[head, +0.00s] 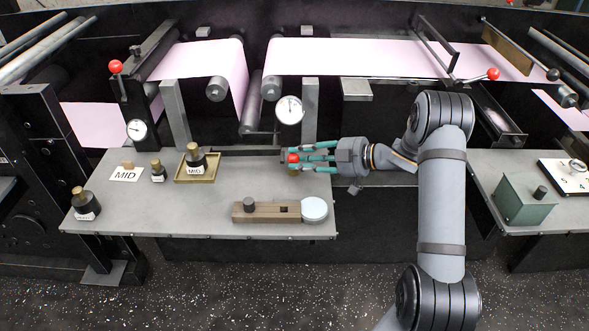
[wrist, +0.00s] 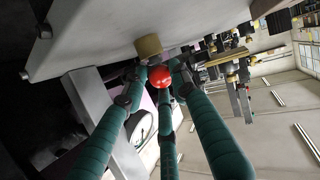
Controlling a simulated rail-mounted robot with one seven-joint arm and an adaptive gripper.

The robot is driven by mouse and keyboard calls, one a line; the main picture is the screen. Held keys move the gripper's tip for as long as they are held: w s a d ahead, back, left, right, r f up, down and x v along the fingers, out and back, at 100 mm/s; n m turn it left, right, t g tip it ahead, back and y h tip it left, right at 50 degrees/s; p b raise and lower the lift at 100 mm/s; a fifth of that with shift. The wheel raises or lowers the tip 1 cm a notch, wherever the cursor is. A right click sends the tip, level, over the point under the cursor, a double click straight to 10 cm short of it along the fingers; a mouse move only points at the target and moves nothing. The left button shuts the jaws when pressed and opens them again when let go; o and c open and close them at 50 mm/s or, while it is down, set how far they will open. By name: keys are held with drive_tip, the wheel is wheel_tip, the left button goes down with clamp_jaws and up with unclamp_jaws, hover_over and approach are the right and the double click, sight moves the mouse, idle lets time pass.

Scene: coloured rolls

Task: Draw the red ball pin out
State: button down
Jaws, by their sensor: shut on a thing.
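The red ball (head: 293,158) of the pin is at the back right of the grey bench, beside a dark bar. My gripper (head: 300,157) reaches it from the right, its teal fingers closed around the ball. In the wrist view the red ball (wrist: 160,78) sits between the teal fingertips of my gripper (wrist: 160,73). A brass cylinder (wrist: 148,46) shows just beyond the ball, against the grey bench. The pin's shank is hidden, so I cannot tell how deep it sits.
Two other red balls top levers at the left (head: 116,67) and right (head: 493,74). A round dial (head: 290,109) hangs just behind my gripper. On the bench are a brass tray (head: 196,180) with an ink pot and a wooden block (head: 268,212).

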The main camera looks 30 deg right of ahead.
drive_tip(key=shift+a+r, duration=0.1)
drive_tip(key=shift+r+p, duration=2.6)
drive_tip(key=shift+p, duration=0.05)
